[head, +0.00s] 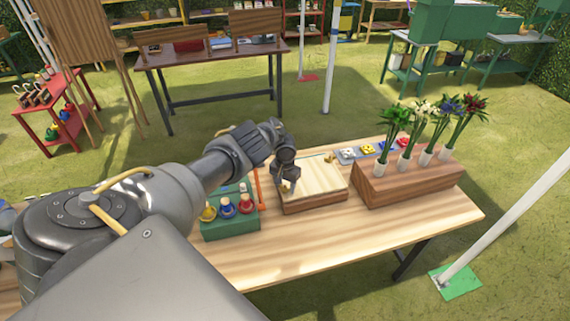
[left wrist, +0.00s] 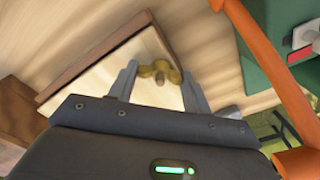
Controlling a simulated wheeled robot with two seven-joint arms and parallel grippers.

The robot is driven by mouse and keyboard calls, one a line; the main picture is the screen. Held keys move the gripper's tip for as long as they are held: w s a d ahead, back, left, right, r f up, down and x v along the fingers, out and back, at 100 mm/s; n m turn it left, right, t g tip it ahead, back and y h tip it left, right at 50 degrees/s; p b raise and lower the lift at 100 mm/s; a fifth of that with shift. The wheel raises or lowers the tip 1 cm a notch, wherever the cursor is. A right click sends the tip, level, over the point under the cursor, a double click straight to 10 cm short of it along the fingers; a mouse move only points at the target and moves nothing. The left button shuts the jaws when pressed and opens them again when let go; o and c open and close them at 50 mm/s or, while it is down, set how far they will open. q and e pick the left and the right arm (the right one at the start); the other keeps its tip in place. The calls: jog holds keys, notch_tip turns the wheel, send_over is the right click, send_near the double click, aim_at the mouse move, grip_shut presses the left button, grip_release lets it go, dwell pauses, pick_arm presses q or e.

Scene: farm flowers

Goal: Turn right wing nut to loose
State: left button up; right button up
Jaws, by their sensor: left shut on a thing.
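A flower press with a pale wooden top (head: 318,176) and a brown base sits on the table. A brass wing nut (head: 287,187) is at its left side in the head view; it also shows in the left wrist view (left wrist: 160,73). Another brass wing nut (head: 330,158) is at the press's far right corner. My left gripper (head: 287,180) is shut on the near-left wing nut, with a finger on each side of it in the left wrist view (left wrist: 157,90). The hand partly hides this nut in the head view. My right gripper is not in view.
A green box (head: 231,228) with yellow, blue and red bottles stands left of the press, an orange bar (head: 260,190) between them. A wooden block (head: 410,180) with several flower vases stands right. The table front (head: 340,232) is clear.

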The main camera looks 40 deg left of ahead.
pick_arm(q)
jog(key=n, duration=0.4)
jog(key=shift+f+n, duration=0.1)
jog(key=shift+n, duration=0.2)
jog(key=shift+s+n, duration=0.1)
jog(key=shift+n, duration=1.9)
